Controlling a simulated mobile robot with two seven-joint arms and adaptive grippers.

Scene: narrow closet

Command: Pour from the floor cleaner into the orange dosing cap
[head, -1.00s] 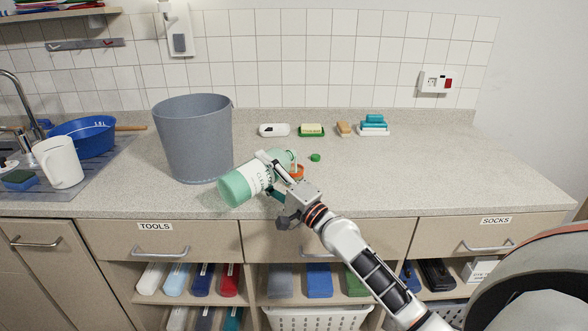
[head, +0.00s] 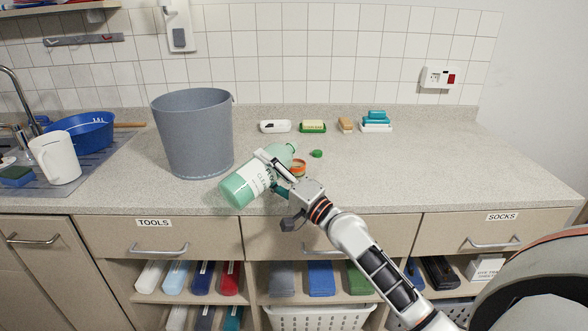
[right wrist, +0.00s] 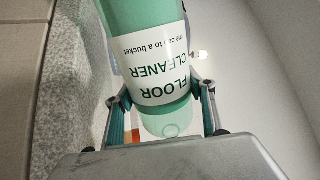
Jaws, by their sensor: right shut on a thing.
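The floor cleaner (head: 240,189) is a green bottle with a white label, tilted, its base low at the left and its neck up to the right. My right gripper (head: 277,172) is shut around it. In the right wrist view the bottle (right wrist: 145,20) sits between both fingers (right wrist: 162,97), its label upside down. The orange dosing cap (head: 299,169) stands on the counter, just right of and below the bottle's neck, partly hidden by the gripper. No liquid stream is visible. My left gripper is out of view.
A green screw cap (head: 316,154) lies behind the dosing cap. A grey bucket (head: 193,135) stands left of the bottle. Soap dishes and brushes (head: 313,127) line the back. The right side of the counter (head: 440,170) is clear.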

